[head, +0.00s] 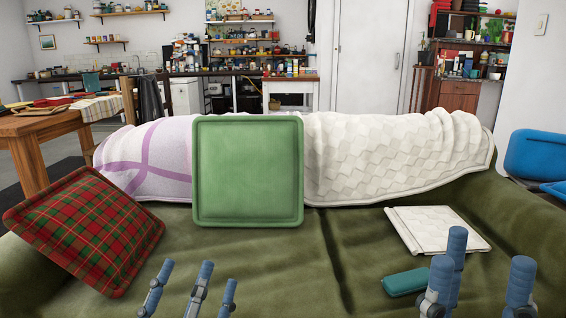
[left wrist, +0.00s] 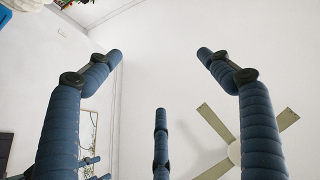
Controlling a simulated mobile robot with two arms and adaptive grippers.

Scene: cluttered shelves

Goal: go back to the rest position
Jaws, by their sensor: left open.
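My left gripper (head: 196,280) shows at the bottom left of the head view, its blue fingers pointing up and spread apart, with nothing between them. In the left wrist view its fingers (left wrist: 160,85) stand wide apart against a white wall and ceiling. My right gripper (head: 482,264) is at the bottom right of the head view, fingers up and apart, with nothing seen between them. Both grippers appear in front of the green sofa (head: 270,265); the arms below the fingers are out of the picture.
On the sofa are a red plaid cushion (head: 85,230), a green cushion (head: 248,170), a folded white cloth (head: 437,229) and a teal case (head: 405,282) near my right fingers. A white blanket (head: 400,155) covers the backrest. A wooden table (head: 45,130) stands left, a blue chair (head: 538,155) right.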

